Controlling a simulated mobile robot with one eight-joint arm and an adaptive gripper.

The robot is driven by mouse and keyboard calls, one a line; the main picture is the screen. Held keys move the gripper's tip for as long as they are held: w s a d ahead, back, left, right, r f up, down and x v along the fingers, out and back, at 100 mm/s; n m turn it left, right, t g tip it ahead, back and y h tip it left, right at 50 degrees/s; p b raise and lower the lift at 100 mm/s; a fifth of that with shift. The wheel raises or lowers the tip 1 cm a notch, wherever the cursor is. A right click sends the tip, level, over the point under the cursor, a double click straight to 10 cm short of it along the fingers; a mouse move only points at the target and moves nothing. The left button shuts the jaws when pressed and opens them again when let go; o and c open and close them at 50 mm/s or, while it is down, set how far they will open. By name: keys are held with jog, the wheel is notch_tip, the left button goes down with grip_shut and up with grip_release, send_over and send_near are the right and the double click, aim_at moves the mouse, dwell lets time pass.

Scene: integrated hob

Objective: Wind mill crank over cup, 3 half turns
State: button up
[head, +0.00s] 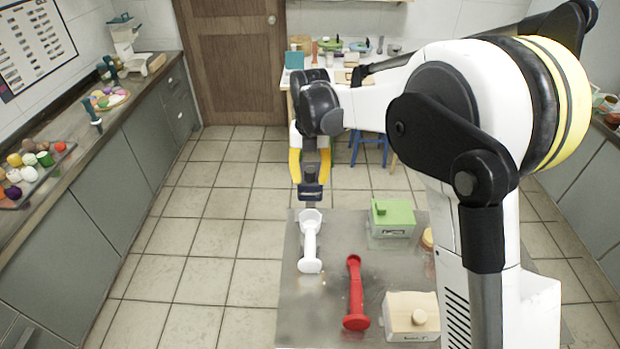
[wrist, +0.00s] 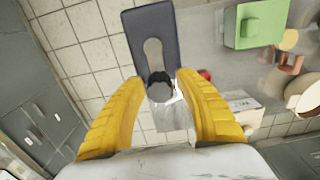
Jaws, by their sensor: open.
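A dark blue-grey crank arm (wrist: 147,22) with a lighter keyhole-shaped mark shows in the wrist view, with a dark round knob (wrist: 159,88) at its near end. The crank also shows in the head view (head: 312,190), just below my gripper (head: 310,165). My gripper's yellow fingers (wrist: 158,98) are open, one on each side of the knob, with a gap visible. A white mill-like body (head: 309,245) stands under the crank; I cannot tell how they join. A cream cup-like vessel (wrist: 303,95) shows at the wrist view's right edge.
A red mill-shaped object (head: 355,290) stands beside the white one on the grey table (head: 300,320). A green box (head: 392,217) and a cream box (head: 411,316) with a knob are to the right. My arm hides part of the table's right side.

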grip_shut()
jog(key=shift+a+m, duration=0.1)
jog(key=shift+m, duration=0.2)
